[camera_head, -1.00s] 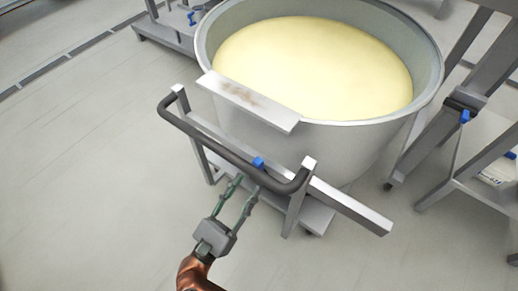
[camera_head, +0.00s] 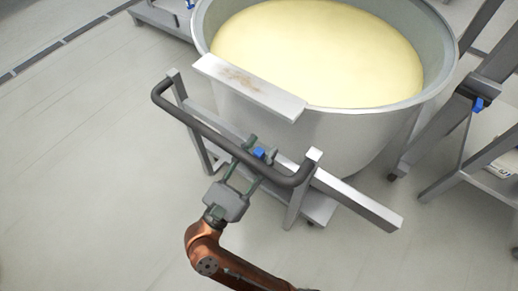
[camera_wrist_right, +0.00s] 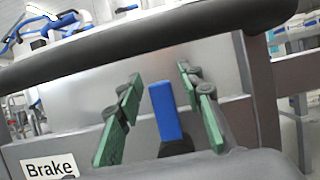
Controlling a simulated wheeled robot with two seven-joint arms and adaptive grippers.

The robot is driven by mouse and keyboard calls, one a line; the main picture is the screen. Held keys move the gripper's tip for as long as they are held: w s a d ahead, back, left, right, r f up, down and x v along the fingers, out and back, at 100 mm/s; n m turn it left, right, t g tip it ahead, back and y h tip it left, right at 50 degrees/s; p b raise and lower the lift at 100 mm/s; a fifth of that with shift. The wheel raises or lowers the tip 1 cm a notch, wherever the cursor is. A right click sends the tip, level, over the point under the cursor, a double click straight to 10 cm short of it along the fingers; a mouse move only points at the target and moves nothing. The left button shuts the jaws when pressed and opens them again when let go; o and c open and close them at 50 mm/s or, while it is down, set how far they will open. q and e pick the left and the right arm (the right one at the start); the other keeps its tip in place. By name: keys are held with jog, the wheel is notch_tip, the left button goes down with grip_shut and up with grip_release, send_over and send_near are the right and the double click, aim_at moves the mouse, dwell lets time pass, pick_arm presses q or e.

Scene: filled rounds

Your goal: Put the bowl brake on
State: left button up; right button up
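The large steel bowl (camera_head: 335,125) is filled with pale yellow dough and stands on a wheeled frame with a dark push handle (camera_head: 225,143). A small blue brake lever (camera_head: 259,153) is on the frame by the handle; in the right wrist view the blue lever (camera_wrist_right: 166,110) stands upright beside a "Brake" label (camera_wrist_right: 48,167). My right gripper (camera_head: 261,149) reaches to the lever at the handle. Its green fingers (camera_wrist_right: 160,112) are open, one on each side of the lever, with visible gaps. My left gripper is not in view.
A grey rack (camera_head: 470,100) with another blue lever stands at the right. Another wheeled frame (camera_head: 160,18) is at the top left. A flat metal plate (camera_head: 248,87) sits on the bowl's near rim. The floor (camera_head: 80,190) on the left is clear.

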jog(key=shift+c, duration=0.5)
grip_shut()
